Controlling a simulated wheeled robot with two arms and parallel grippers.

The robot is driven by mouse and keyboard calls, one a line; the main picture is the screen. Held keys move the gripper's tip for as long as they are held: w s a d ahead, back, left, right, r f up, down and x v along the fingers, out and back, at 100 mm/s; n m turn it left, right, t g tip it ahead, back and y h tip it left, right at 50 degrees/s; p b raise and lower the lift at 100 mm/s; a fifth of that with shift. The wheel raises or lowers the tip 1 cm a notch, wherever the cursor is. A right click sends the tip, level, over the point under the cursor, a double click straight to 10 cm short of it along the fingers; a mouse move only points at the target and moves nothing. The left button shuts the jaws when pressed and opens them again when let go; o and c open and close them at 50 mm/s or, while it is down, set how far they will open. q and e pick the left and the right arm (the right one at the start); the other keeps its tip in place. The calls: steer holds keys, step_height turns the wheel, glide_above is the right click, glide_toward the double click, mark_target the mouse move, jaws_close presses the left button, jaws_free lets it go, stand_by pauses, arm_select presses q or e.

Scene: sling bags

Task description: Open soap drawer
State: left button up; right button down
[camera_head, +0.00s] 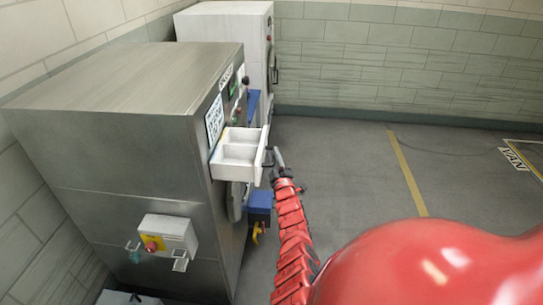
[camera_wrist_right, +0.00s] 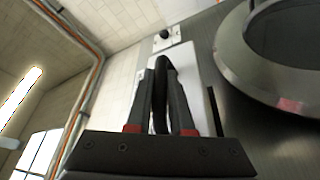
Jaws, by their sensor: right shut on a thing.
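The white soap drawer (camera_head: 240,152) is pulled out from the front of the metal washing machine (camera_head: 130,120), and its compartments show from above in the head view. My right gripper (camera_head: 273,158) is at the drawer's front face. In the right wrist view, the gripper's two fingers (camera_wrist_right: 161,100) are shut on a dark handle (camera_wrist_right: 161,75) in front of the pale drawer front (camera_wrist_right: 180,70). The round door (camera_wrist_right: 285,45) of the machine shows at the right of that view. My left gripper is not in view.
A second white machine (camera_head: 228,25) stands behind the first one. The floor (camera_head: 350,170) to the right is clear.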

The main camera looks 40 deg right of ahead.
steer(key=c, duration=0.8)
jaws_free()
steer(key=shift+w, duration=0.1)
steer(key=shift+a, duration=0.1)
steer(key=shift+s+a+f+p, duration=0.15)
steer(key=shift+s+a+p, duration=0.25)
steer(key=shift+p, duration=0.15)
steer(key=p+v, duration=0.6)
steer(key=v, duration=1)
steer(key=shift+s+d, duration=0.15)
steer(key=shift+s, duration=0.1)
steer(key=shift+f, duration=0.1)
